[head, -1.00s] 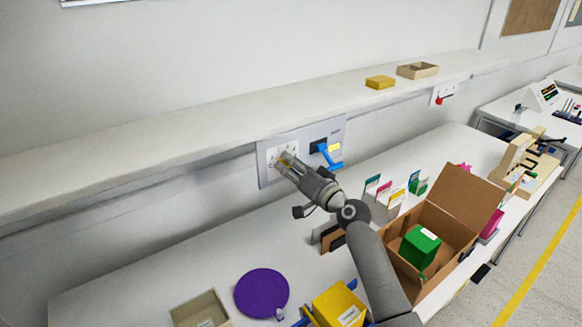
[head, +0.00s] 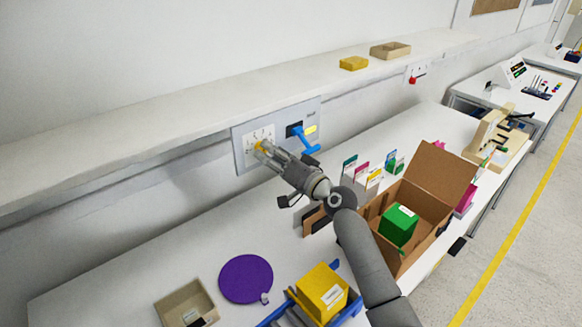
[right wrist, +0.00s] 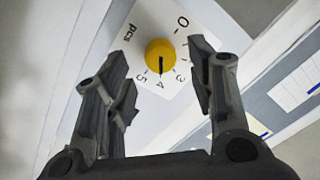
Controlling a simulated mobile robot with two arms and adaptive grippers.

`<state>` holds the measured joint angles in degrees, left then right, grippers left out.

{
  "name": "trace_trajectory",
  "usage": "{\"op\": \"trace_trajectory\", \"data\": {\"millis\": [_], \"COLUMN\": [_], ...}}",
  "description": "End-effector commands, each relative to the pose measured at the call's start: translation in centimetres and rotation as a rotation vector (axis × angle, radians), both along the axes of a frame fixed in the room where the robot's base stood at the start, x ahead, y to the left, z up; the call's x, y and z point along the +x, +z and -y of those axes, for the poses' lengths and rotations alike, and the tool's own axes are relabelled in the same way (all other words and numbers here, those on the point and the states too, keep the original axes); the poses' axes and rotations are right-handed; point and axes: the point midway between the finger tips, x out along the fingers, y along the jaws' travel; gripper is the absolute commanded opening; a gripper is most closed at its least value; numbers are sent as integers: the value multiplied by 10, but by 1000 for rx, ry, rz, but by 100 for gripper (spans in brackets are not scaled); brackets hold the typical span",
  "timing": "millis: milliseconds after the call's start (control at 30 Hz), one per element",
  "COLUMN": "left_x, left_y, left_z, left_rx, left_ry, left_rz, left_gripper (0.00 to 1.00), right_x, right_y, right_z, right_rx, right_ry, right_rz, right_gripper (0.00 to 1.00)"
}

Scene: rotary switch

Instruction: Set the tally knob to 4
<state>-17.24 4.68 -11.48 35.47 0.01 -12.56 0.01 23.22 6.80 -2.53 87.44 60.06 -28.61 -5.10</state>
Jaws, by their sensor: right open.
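The tally knob (right wrist: 160,57) is a yellow round knob on a white dial plate (right wrist: 132,45) marked "pcs", with numbers around it. In the right wrist view its dark pointer line points at the 4. In the head view the knob (head: 260,146) shows at the left of the grey wall panel (head: 240,152). My right gripper (right wrist: 164,58) is open, with its fingers on either side of the knob in the picture and a visible gap on both sides. It also shows in the head view (head: 264,152), close in front of the dial. My left gripper is out of view.
A blue lever (head: 305,138) sits on the panel right of the knob. A shelf (head: 150,120) runs above. Below are a purple disc (head: 245,278), a yellow box (head: 322,290) and an open carton (head: 440,175) with a green box (head: 398,225).

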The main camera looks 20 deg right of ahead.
Motion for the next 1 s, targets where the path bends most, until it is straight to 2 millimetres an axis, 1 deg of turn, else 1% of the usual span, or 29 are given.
{"op": "trace_trajectory", "data": {"millis": [33,100,300,400,500,667,1000], "left_x": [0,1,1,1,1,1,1], "left_y": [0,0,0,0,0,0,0], "left_z": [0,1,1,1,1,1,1], "left_rx": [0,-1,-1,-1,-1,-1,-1], "left_ry": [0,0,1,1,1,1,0], "left_rz": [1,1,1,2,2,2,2], "left_gripper": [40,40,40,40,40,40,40], "right_x": [-10,-23,-59,-72,-81,-87,-87], "right_y": [-2,-2,-3,-3,-3,-3,-3], "right_z": [5,11,27,34,38,40,40], "right_rx": [-5,-4,-4,-4,-3,-2,-2], "right_ry": [-1,-2,-1,-1,-1,0,0], "right_rz": [-2,-1,0,-1,1,1,1], "right_gripper": [51,51,51,51,51,51,51]}}
